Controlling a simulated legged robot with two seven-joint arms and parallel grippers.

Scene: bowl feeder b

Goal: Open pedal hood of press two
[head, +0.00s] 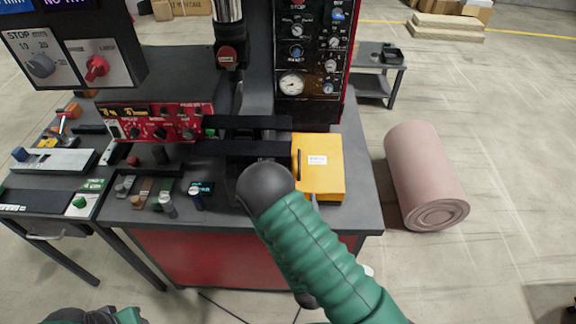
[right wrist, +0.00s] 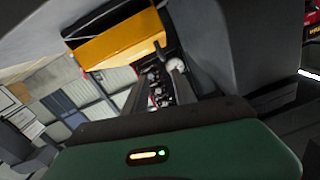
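The pedal hood looks to be the yellow box (head: 318,165) with a white label and a dark handle on its left side, at the right front of the bench. It appears closed from above; its front is partly hidden by my arm. In the right wrist view the yellow hood (right wrist: 115,38) fills the upper left, beyond my fingers. I see no contact with the handle. My left gripper is out of view.
The press panel (head: 312,45) with knobs and a gauge rises behind the hood. A red control box (head: 160,125) and small parts stand left on the bench. A pink roll (head: 425,175) lies on the floor at right, with clear floor around it.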

